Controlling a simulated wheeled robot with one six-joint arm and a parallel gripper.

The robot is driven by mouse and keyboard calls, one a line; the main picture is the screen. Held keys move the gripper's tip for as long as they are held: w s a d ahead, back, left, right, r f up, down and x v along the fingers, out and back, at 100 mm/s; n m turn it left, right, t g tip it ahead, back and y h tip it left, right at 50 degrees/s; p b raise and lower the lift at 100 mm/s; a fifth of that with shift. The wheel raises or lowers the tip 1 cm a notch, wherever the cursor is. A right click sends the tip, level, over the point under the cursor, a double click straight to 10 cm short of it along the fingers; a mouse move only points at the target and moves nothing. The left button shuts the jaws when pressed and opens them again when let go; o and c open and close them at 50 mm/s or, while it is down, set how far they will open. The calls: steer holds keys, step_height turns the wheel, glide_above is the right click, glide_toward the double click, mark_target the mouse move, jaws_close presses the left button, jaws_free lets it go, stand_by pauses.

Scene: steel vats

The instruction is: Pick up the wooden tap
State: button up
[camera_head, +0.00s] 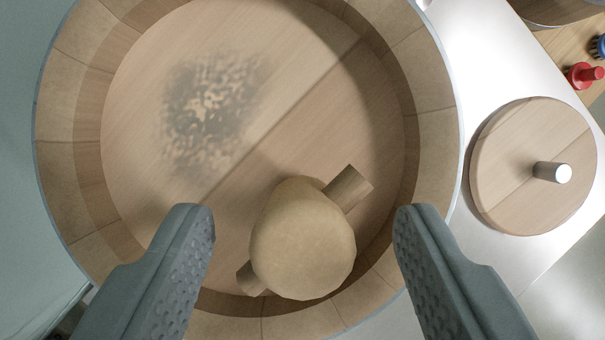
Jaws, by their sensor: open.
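The wooden tap (302,240) is a pale tan rounded knob with a short wooden peg sticking out at its upper right and another at its lower left. It shows in front of the floor of a round wooden tub (437,150), near the tub's lower side in the picture. My gripper (304,222) is open, with one grey finger to the left of the tap and the other to its right. Neither finger appears to touch the tap. I cannot tell how far below the fingertips the tap is.
The tub's floor has a dark mottled stain (212,110). Its raised stave wall surrounds the tap. To the right, a round wooden lid (533,200) with a metal peg (552,172) lies on a steel surface (478,60). A red knobbed part (581,75) and a blue one (600,46) are at the far right.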

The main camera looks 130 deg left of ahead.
steer(key=c, duration=1.1)
steer(key=shift+o, duration=0.2)
